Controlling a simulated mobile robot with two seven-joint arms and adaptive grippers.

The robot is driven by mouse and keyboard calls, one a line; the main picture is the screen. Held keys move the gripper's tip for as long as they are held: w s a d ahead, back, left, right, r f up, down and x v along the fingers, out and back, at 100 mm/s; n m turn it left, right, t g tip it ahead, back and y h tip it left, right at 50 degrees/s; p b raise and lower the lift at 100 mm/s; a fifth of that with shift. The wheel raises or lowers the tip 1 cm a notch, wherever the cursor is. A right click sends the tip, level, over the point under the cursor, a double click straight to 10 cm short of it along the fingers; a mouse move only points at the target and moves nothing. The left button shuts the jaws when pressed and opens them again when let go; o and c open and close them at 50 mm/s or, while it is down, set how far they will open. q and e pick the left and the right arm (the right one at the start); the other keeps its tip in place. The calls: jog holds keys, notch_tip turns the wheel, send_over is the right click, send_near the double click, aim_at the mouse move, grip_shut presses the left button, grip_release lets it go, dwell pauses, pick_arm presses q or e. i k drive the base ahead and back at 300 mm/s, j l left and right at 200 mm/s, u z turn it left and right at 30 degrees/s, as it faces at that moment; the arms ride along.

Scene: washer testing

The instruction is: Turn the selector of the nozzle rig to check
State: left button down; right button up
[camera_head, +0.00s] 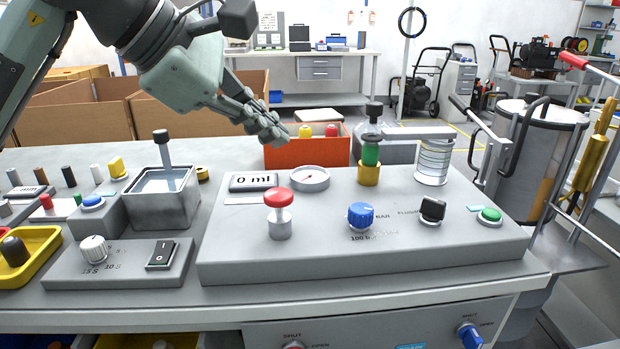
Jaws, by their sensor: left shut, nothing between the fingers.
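The nozzle rig (330,260) is a wide grey panel on the bench. Its selector appears to be the small black knob (433,209) at the right of the panel, with the partly readable label "FLUSH" to its left; its exact setting is too small to tell. A blue knob (361,215) stands to its left and a green button (489,216) to its right. My left gripper (272,132) is shut and empty, in the air toward the back left of the rig, apart from the selector. My right gripper is not in view.
The rig also bears a red-topped knob (279,199), a "0 ml" display (254,182), a round gauge (310,178) and a nozzle with a green band (371,150). A grey water basin (163,200) and a switch box (120,265) stand left. An orange bin (285,153) is behind.

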aim_at(432, 209)
jog(key=k, duration=1)
